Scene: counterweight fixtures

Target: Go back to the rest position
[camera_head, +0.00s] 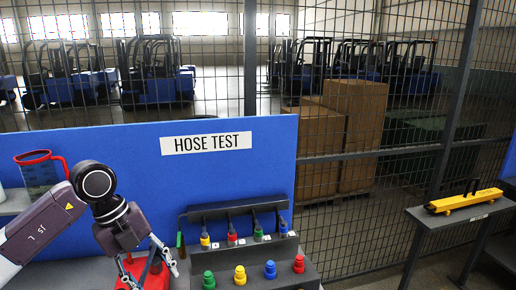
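My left gripper (150,270) reaches in from the left and points down over the bench in front of the blue panel. Its two fingers look spread apart. A red object (155,281) with a dark part shows behind and between the fingers, partly hidden by the gripper. I cannot tell whether they touch. My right gripper is not in view.
Right of the gripper stands a dark fixture (252,249) with several coloured knobs. A blue panel (225,180) labelled HOSE TEST stands behind it. A red-rimmed container (40,172) is at left. A yellow tool (463,201) lies on a side stand. Wire fencing closes the back.

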